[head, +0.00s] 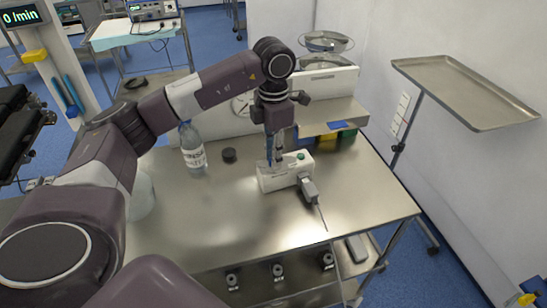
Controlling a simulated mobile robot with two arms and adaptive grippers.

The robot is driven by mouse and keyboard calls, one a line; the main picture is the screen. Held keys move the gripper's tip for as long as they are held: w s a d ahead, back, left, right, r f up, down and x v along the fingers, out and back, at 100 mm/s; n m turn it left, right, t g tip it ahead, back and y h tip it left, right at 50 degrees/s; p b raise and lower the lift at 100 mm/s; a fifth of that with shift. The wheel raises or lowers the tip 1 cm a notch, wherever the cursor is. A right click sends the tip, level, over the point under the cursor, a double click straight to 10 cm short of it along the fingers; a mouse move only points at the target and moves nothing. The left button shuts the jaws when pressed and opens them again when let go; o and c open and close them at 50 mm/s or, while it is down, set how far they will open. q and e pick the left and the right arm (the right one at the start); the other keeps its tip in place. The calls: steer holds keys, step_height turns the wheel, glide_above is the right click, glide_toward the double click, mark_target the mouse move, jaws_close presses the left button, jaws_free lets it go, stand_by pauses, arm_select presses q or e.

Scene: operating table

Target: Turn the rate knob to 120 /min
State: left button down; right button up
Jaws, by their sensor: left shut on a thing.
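A white control box (272,182) with a green button (301,155) on its right end stands on the steel table. My left gripper (274,160) points straight down over the left part of the box top. Its fingers are shut on what appears to be the rate knob, which the fingers hide. The display (22,15) at the top left reads "0 /min"; its left edge is cut off, so other digits may be hidden. My right gripper is not in view.
The steel table (230,235) is mostly clear in front of the box. A grey plug with a cable (309,190) is at the box's right end. A clear bottle (192,150) and a dark puck (229,155) stand to the left. A scale (328,82) stands behind.

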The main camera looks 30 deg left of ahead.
arm_select(q)
steer(key=shift+m, duration=1.1)
steer(key=shift+b, duration=0.3)
steer(key=c, duration=1.8)
jaws_free()
steer(key=shift+o, duration=0.2)
step_height(320, 180, up, 12)
